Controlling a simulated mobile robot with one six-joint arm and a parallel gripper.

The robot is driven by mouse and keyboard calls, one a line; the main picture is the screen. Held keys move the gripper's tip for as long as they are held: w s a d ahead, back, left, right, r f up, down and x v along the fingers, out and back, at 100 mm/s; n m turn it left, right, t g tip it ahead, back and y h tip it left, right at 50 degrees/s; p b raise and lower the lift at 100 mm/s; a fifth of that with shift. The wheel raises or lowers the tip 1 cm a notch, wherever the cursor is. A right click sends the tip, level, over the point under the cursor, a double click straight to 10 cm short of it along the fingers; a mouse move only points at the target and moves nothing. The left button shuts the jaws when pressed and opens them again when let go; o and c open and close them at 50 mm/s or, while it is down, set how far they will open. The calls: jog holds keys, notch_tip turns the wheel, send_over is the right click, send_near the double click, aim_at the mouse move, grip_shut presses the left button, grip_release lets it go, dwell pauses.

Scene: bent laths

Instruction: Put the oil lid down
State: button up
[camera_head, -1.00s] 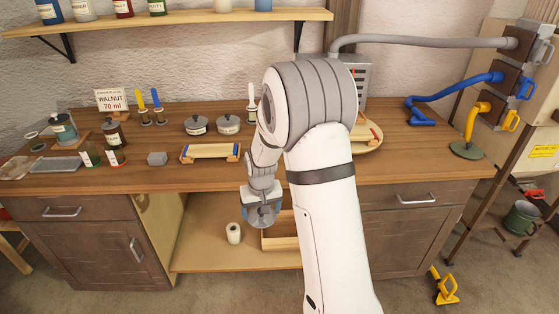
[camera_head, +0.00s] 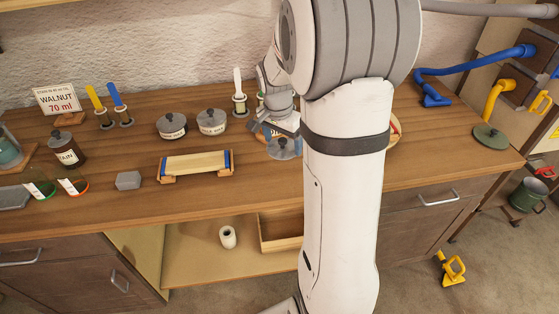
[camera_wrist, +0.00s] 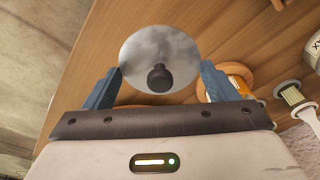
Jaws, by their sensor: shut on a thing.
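The oil lid is a grey round disc with a black knob, knob side showing in the wrist view (camera_wrist: 150,45). My gripper (camera_wrist: 160,82) is shut on it, with a blue finger at each side of the disc. In the head view the lid (camera_head: 288,153) hangs at my gripper (camera_head: 281,136), in front of the bench top (camera_head: 250,185), left of my white arm. Its height above the wood is hard to tell. Two grey lidded pots, (camera_head: 172,129) and (camera_head: 211,124), stand to the left; their labels are too small to read fully.
A pale lath on a blue-ended wooden holder (camera_head: 196,165) lies left of the lid. A grey block (camera_head: 128,180), a stain jar (camera_head: 66,151) and brushes in stands (camera_head: 240,100) are farther left and behind. My arm hides bench to the right.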

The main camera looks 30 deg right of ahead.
aim_at(284, 172)
notch_tip(284, 172, down, 9)
jog(key=shift+s+r, duration=0.1)
dwell(0.3)
jog(key=shift+f, duration=0.3)
jog(key=o, duration=0.9)
jog(key=shift+r, duration=0.1)
